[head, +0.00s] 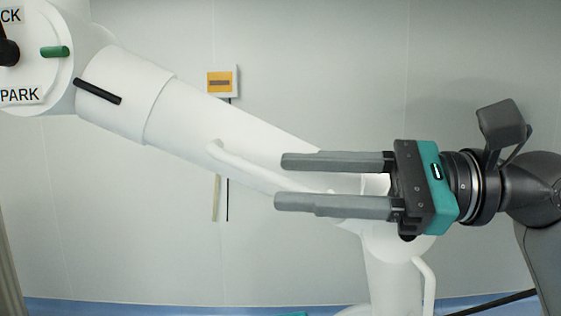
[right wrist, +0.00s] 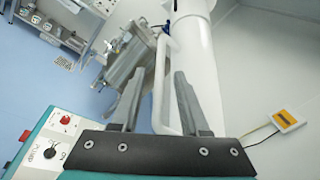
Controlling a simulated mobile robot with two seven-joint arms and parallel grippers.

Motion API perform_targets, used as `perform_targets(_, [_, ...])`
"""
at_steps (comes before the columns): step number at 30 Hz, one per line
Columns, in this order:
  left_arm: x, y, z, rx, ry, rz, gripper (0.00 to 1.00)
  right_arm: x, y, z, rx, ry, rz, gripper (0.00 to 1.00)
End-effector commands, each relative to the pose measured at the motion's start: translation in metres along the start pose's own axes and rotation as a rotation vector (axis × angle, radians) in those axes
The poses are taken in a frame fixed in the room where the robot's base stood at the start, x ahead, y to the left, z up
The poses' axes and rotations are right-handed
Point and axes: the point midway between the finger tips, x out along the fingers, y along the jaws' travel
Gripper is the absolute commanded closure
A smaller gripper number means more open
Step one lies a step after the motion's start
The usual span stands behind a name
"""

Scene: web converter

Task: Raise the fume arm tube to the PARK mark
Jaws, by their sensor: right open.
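The white fume arm tube (head: 235,125) slopes down from the joint at upper left to the right in the head view. It carries a black bar (head: 98,91) near its upper end and a white handle (head: 245,167) along its side. The PARK mark (head: 20,95) is on the round white joint plate, below a green peg (head: 55,52). My right gripper (head: 278,180) is open and level, its fingers pointing left over the handle. In the right wrist view the handle (right wrist: 160,90) runs between the open fingers (right wrist: 160,75); contact is unclear. My left gripper is out of view.
A yellow-and-white wall box (head: 223,82) hangs behind the tube. A lower white arm section (head: 392,275) with another handle (head: 426,285) stands below my right gripper. A panel with knobs (right wrist: 45,150) and metal equipment (right wrist: 125,65) show in the right wrist view.

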Motion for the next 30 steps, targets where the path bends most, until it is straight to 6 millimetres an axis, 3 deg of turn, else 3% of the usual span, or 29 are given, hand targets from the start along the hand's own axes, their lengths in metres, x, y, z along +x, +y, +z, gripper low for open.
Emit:
perform_targets(6, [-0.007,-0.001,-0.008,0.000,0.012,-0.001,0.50,0.023,0.000,0.001,0.000,-0.001,0.001,0.55])
perform_targets(17, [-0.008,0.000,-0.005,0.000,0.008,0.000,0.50,0.028,0.000,0.000,0.001,0.000,0.000,0.55])
perform_targets(27, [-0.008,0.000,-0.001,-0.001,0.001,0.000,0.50,0.027,0.000,-0.001,0.001,0.001,0.000,0.94])
perform_targets(30, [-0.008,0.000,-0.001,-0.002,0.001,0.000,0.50,0.027,0.000,-0.001,0.001,0.001,0.000,1.00])
